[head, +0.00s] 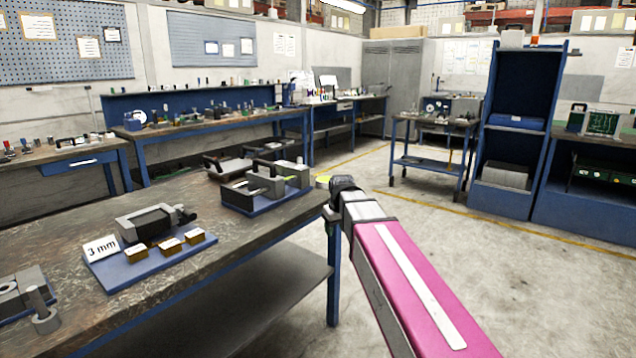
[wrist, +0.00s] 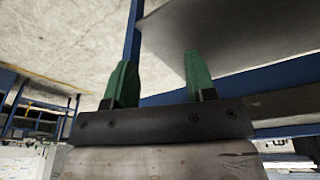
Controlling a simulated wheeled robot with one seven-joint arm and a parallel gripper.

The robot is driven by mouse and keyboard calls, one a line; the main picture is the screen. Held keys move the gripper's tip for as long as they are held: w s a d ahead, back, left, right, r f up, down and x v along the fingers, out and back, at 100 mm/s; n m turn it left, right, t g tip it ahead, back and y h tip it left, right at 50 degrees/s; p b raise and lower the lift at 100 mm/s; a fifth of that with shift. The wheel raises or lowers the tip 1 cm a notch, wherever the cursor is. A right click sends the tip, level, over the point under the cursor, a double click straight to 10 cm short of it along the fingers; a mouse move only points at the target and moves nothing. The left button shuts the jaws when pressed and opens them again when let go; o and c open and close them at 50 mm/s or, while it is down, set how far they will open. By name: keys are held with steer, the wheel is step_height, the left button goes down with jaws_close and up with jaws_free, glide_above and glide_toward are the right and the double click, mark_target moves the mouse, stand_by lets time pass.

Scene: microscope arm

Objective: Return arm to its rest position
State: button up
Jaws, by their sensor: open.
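My arm (head: 405,280), with a pink link and a white stripe, reaches from the lower right of the head view toward the right edge of the workbench. In the wrist view my gripper (wrist: 158,60) shows two green fingers set wide apart, with nothing between them. A grey panel with blue frame bars lies beyond the fingers. I cannot tell how far the fingers are from it. In the head view the gripper is mostly hidden behind my arm, beside the bench edge.
Open floor (head: 530,290) lies to the right. A blue cabinet (head: 515,130) stands farther back.

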steer(key=s+d+f+m, duration=0.2)
steer(key=s+d+f, duration=0.2)
steer(key=f, duration=0.3)
steer(key=s+d+f+m+g, duration=0.1)
steer(key=s+d+f, duration=0.3)
steer(key=s+f, duration=0.3)
steer(key=s+d+f+m+g, duration=0.1)
steer(key=s+d+f+m, duration=0.1)
steer(key=s+d+f, duration=0.2)
step_height(320, 180, down, 4)
steer(key=shift+s+d+r+m+h, duration=0.1)
steer(key=shift+s+d+m+h, duration=0.25)
steer(key=shift+s, duration=0.75)
